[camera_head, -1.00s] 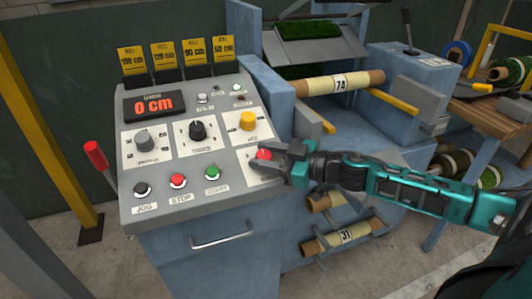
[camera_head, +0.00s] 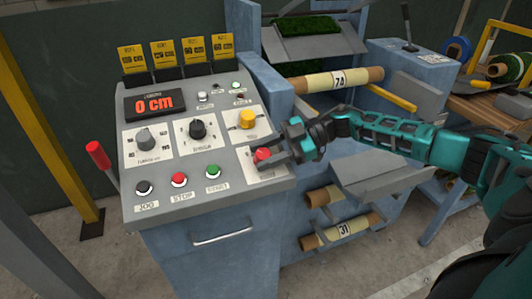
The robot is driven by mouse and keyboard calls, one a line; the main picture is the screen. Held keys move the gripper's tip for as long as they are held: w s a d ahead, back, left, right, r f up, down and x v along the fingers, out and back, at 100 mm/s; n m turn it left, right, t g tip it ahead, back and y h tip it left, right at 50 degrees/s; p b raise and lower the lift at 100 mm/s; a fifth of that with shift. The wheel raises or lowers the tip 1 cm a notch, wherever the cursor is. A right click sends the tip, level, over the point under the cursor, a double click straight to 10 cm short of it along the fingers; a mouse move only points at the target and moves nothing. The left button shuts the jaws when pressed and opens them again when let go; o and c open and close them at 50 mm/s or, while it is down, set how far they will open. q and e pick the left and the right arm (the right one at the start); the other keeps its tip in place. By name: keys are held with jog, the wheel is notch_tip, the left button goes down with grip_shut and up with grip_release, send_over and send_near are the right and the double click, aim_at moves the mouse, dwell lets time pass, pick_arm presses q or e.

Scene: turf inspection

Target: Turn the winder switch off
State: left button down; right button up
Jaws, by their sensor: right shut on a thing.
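The grey control panel (camera_head: 228,182) slopes up in front of me. A red knob (camera_head: 262,154) sits on a white plate at its lower right; it looks like the winder switch, though its label is mostly covered and unreadable. My right gripper (camera_head: 268,156) reaches in from the right and is shut on the red knob. Its fingers hide part of the knob, so I cannot tell which position it points to. The display (camera_head: 154,104) on the panel reads 0 cm. My left gripper is not in view.
A yellow knob (camera_head: 247,119) is just above the red one. Black JOG (camera_head: 144,188), red STOP (camera_head: 179,180) and green (camera_head: 213,172) buttons line the lower panel. A roll marked 74 (camera_head: 325,82) lies behind my right arm. A red-handled lever (camera_head: 98,154) stands left.

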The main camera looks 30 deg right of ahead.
jog(key=shift+a, duration=0.1)
dwell(0.4)
jog(key=o, duration=1)
jog(key=b+v, duration=0.1)
jog(key=v, duration=1.2)
jog(key=shift+w+b, duration=0.15)
jog(key=shift+b, duration=0.15)
